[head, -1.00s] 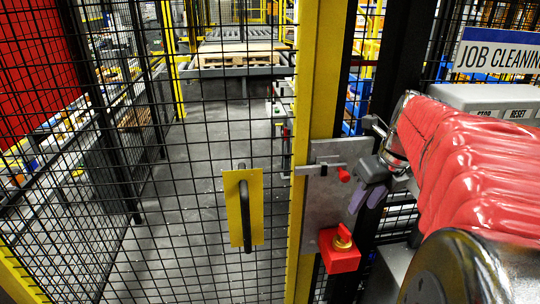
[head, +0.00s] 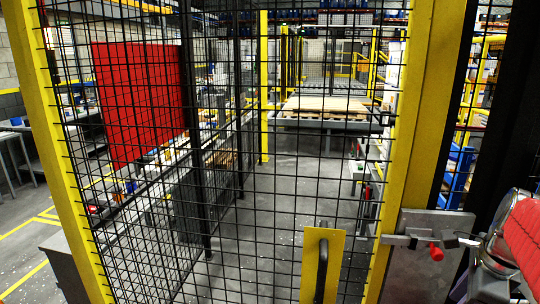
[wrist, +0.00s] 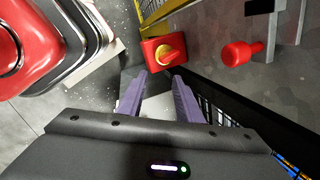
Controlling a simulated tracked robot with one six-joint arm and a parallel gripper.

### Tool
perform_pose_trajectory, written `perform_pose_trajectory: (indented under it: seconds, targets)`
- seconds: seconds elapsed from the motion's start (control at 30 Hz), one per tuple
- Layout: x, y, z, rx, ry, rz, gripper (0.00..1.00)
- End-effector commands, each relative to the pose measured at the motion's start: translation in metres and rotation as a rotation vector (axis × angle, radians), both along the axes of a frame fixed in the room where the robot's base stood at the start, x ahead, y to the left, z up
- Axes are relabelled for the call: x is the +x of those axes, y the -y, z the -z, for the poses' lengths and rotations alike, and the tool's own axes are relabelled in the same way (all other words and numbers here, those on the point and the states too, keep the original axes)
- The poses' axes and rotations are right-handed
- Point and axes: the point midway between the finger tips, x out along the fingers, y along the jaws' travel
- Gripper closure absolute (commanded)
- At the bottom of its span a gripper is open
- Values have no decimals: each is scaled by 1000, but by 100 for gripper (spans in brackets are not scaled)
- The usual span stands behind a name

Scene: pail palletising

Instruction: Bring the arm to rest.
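My gripper (wrist: 160,78) shows in the wrist view with its two purple fingers apart and nothing held between them. Just beyond its tips is a red box with a yellow knob (wrist: 170,56); I cannot tell whether they touch. A red bolt knob (wrist: 241,54) is to the right of the fingers, and it also shows in the head view (head: 436,252) on the gate latch. In the head view, part of my red-sleeved arm is at the right edge, and the fingers are not clearly seen there.
A mesh gate with a yellow frame (head: 413,130) and a yellow handle plate (head: 311,265) stands close in front. Behind it are grey floor, a red panel (head: 143,100) and a pallet (head: 322,106). Open floor lies at the far left.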

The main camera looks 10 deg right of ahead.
Motion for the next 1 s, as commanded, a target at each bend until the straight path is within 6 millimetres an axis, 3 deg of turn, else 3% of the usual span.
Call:
perform_pose_trajectory:
  seconds: [0.27, 0.57, 1.0]
  targets:
    - [-4, -30, 9, -147, -36, -455, 68]
    - [-8, -78, 16, -325, -70, -995, 68]
    - [-23, -178, 27, -633, -81, -1805, 68]
